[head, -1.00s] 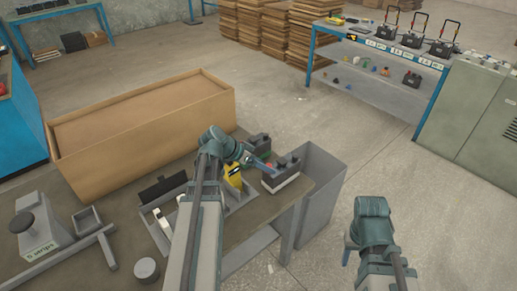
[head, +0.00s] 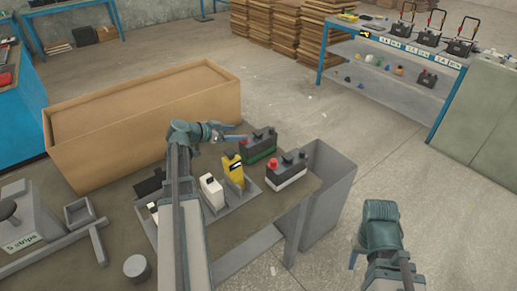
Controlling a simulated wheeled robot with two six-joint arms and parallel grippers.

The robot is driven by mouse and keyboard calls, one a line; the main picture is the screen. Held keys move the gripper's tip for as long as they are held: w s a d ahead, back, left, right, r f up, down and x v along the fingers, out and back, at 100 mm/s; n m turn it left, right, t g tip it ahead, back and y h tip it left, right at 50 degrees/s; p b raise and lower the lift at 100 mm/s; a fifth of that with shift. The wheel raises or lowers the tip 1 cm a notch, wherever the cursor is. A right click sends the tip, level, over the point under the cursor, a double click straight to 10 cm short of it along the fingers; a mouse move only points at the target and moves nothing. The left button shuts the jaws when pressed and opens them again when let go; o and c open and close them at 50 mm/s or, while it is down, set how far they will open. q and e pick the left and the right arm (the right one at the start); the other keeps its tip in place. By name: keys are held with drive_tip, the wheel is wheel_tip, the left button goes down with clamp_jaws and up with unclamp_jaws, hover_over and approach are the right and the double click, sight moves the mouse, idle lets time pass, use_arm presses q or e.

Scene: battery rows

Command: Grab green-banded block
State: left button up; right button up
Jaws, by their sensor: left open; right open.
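The green-banded block (head: 259,147) is a dark block with a green band near its base. It stands on the workbench near the back right, beside the cardboard box. My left gripper (head: 235,137) is open, at the near left side of this block and at about the height of its top; I cannot tell if they touch. A similar dark block with a white band (head: 287,172) and a red cap stands just in front, to the right. My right gripper (head: 358,250) is open and empty, away from the bench over the floor at the lower right.
A yellow item (head: 232,170) and a white item (head: 212,191) stand in a grey tray just right of my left arm. A grey bin (head: 335,195) stands at the bench's right end. Open floor lies beyond.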

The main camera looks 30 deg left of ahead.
sight(257, 133)
use_arm(q)
drive_tip(key=b+x, duration=0.1)
drive_tip(key=x, duration=0.2)
drive_tip(key=shift+f, duration=0.15)
drive_tip(key=shift+w+d+f, duration=0.2)
drive_tip(key=shift+w+d, duration=0.1)
drive_tip(key=shift+w, duration=0.3)
drive_tip(key=shift+w, duration=0.1)
drive_tip(key=b+x, duration=0.1)
drive_tip(key=x, duration=0.1)
drive_tip(key=b+x, duration=0.1)
drive_tip(key=x, duration=0.1)
drive_tip(key=shift+d, duration=0.3)
drive_tip(key=shift+w+d+f, duration=0.1)
drive_tip(key=shift+w+d, duration=0.05)
drive_tip(key=shift+w, duration=0.25)
clamp_jaws()
